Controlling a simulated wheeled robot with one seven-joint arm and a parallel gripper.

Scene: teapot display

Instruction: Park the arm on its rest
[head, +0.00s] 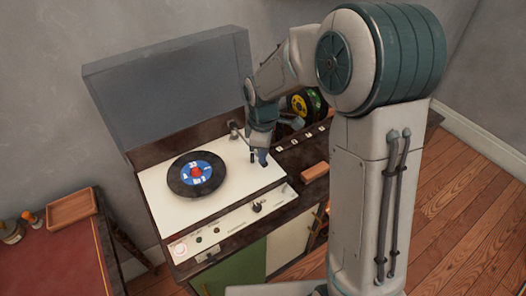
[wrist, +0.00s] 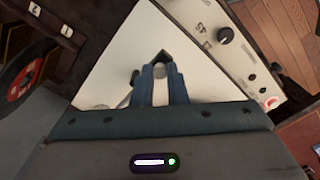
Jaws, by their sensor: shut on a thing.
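A record player with a cream top plate (head: 237,197) carries a black record with a blue label (head: 203,185) on its left part. The tonearm (head: 237,132) stands at the back right of the plate, to the right of the record, its thin tube running toward my gripper. My gripper (head: 262,158) points down over the right part of the plate. In the wrist view, its blue fingers (wrist: 158,78) are shut on a small grey part, seemingly the tonearm's end. The fingers hide most of that part. I cannot make out the arm's rest clearly.
A raised grey lid (head: 165,85) stands behind the player. Knobs (head: 257,207) line its front panel. A red-topped table with a wooden tray (head: 72,207) is at left.

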